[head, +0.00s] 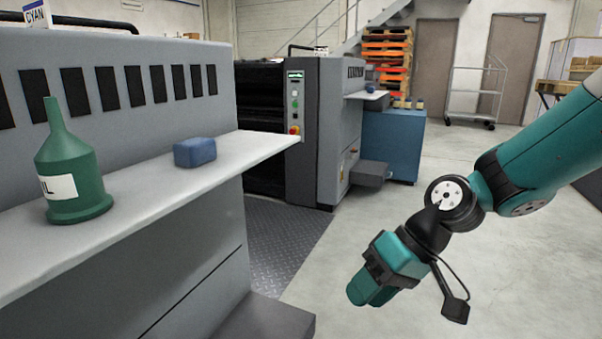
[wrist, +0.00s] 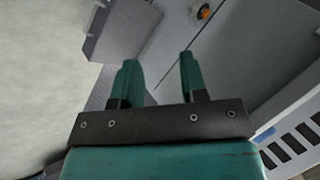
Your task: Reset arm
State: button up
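My arm reaches in from the right edge in the head view, bent at a dark joint. My gripper (head: 368,292) hangs low over the grey floor, to the right of the near machine and clear of it. In the wrist view its two green fingers (wrist: 158,75) stand apart with nothing between them. A green oil can (head: 72,175) stands upright on the near machine's white shelf (head: 150,190). A blue block (head: 195,152) lies on the same shelf, to the right of the can. Both are well away from my gripper.
The near grey machine (head: 140,125) fills the left, with a low step (head: 262,320). A second machine (head: 340,130) and a blue cabinet (head: 393,147) stand behind. Pallets (head: 386,58) and a trolley (head: 474,92) are at the back. Floor (head: 500,270) around my gripper is open.

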jog(key=s+d+r+n+t+h+p, duration=0.1)
jog(key=s+d+r+h+p, duration=0.1)
jog(key=s+r, duration=0.45)
jog(key=s+d+r+h+p, duration=0.1)
jog(key=s+d+r, duration=0.25)
jog(key=s, duration=0.65)
notch_tip(320, 180, up, 37)
jog(key=p, duration=3.7)
jog(key=shift+w+a, duration=0.3)
jog(key=shift+a, duration=0.15)
